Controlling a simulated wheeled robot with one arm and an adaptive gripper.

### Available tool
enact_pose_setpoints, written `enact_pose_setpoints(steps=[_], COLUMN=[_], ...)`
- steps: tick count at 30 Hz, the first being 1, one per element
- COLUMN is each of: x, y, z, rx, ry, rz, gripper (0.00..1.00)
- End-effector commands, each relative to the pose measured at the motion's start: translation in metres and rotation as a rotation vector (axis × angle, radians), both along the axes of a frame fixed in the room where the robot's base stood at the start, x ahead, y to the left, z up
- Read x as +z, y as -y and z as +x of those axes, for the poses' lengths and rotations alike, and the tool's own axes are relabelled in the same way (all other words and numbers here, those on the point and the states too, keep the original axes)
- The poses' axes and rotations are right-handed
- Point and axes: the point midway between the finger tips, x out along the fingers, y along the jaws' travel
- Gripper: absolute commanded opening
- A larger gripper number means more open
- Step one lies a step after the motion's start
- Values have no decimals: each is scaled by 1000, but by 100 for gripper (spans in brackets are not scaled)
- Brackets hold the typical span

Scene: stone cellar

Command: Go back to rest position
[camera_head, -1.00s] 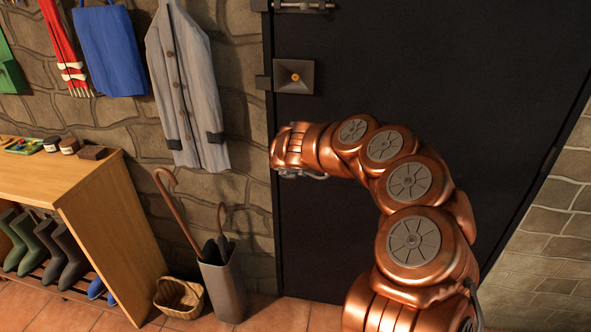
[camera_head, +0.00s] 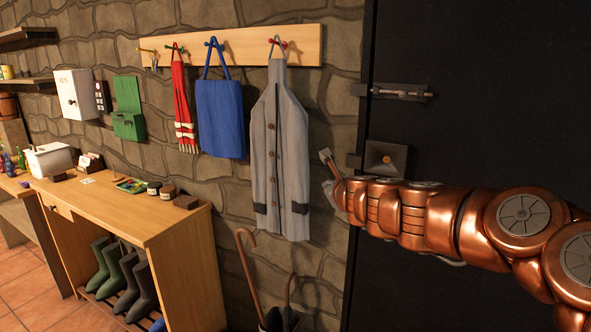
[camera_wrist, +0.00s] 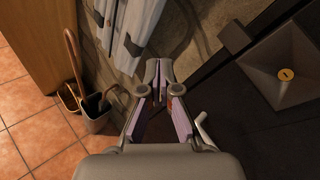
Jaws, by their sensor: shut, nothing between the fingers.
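My gripper (camera_head: 327,160) is at the end of my copper arm, which reaches in from the right in the head view. Its fingers point up and left, in front of the gap between the grey coat and the dark door (camera_head: 470,130). In the wrist view my gripper (camera_wrist: 158,68) shows its fingertips together with nothing between them. The square lock plate (camera_head: 385,159) with a brass centre is just above my wrist in the head view. It is at the upper right in the wrist view (camera_wrist: 285,74).
A grey coat (camera_head: 279,150), blue bag (camera_head: 220,118) and red scarf (camera_head: 184,110) hang from a peg rail (camera_head: 240,46). A wooden cabinet (camera_head: 185,270) with boots stands at left. An umbrella stand (camera_wrist: 103,121) is below the coat. A bolt (camera_head: 400,92) is above the lock plate.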

Motion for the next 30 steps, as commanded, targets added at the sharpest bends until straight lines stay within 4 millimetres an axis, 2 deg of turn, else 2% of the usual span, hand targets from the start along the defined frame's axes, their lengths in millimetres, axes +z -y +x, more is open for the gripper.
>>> enact_pose_setpoints(steps=[1,3,5,6,8,10,13,17,20,24,30], x=[20,37,43,44,41,29,1,-44,-79,-120,-153], y=[-19,-46,-68,-82,-98,-111,-119,-106,-83,-39,31], z=[-16,-40,-65,-84,-111,-145,-196,-260,-307,-369,-451], rx=[103,253,381,468,592,734,945,1208,1402,1654,1966], ry=[50,115,160,187,222,249,261,231,175,62,-131], rz=[-86,-225,-348,-429,-557,-704,-907,-1142,-1278,-1406,-1468], gripper=[0,0,0,0,0,0,0,0,0,0,0])
